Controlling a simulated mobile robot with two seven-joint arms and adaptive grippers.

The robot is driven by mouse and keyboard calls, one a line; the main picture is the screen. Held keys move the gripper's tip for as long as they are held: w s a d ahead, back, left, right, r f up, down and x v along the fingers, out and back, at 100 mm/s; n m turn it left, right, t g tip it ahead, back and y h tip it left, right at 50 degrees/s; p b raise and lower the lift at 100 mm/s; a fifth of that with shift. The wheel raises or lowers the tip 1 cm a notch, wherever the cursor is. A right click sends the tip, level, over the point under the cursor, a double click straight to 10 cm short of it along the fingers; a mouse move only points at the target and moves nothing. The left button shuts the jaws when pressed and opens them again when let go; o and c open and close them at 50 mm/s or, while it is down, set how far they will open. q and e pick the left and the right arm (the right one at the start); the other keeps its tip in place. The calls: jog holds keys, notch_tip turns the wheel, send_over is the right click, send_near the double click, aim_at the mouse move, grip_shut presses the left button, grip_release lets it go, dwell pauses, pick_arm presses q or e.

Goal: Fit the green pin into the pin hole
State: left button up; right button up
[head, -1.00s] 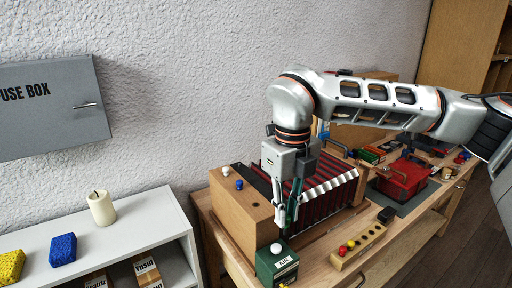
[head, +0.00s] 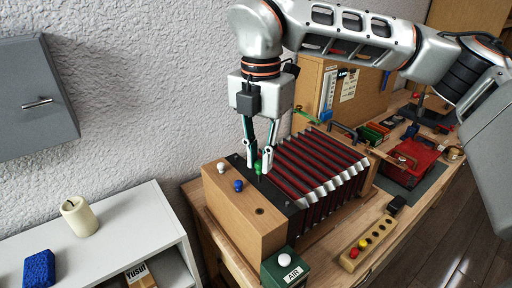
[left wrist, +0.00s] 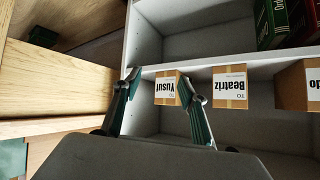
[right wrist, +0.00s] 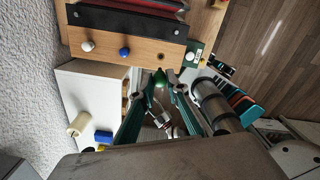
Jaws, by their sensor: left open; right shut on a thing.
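The green pin (head: 258,167) is between the fingertips of my right gripper (head: 257,164), which is shut on it; its round green head also shows in the right wrist view (right wrist: 159,78). They appear above the dark strip at the back edge of the wooden block (head: 232,215). A white pin (head: 222,167) and a blue pin (head: 238,185) stand in the block's top. A dark round pin hole (head: 260,211) is in the top nearer the front, apart from the green pin. The pin's lower end is hard to make out. My left gripper (left wrist: 159,77) is open and empty.
Red-and-black bellows (head: 315,165) adjoin the block on the right. A green AIR box (head: 283,268) with a white knob stands in front. A wooden pin rack (head: 348,264) holds red and yellow pins. In the left wrist view, labelled boxes (left wrist: 230,88) sit on a shelf.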

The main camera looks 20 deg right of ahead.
aim_at(260, 177)
jog(key=shift+f, duration=0.25)
jog(key=shift+s+f, duration=0.1)
jog(key=shift+f, duration=0.1)
jog(key=shift+s+f+b, duration=0.1)
jog(key=shift+f+b, duration=0.2)
jog(key=shift+b, duration=0.1)
jog(key=shift+f+b, duration=0.3)
jog(key=shift+f, duration=0.4)
jog(key=shift+f+b, duration=0.4)
jog(key=shift+f, duration=0.75)
jog(key=shift+f+b, duration=0.35)
jog(key=shift+f, duration=0.4)
pick_arm(q)
jog(key=d+f+b, duration=0.2)
jog(key=f, duration=0.1)
jog(key=shift+h, duration=0.4)
pick_arm(e)
jog(key=shift+f, duration=0.9)
pick_arm(q)
jog(key=shift+w+r, duration=0.1)
jog(key=shift+r, duration=0.15)
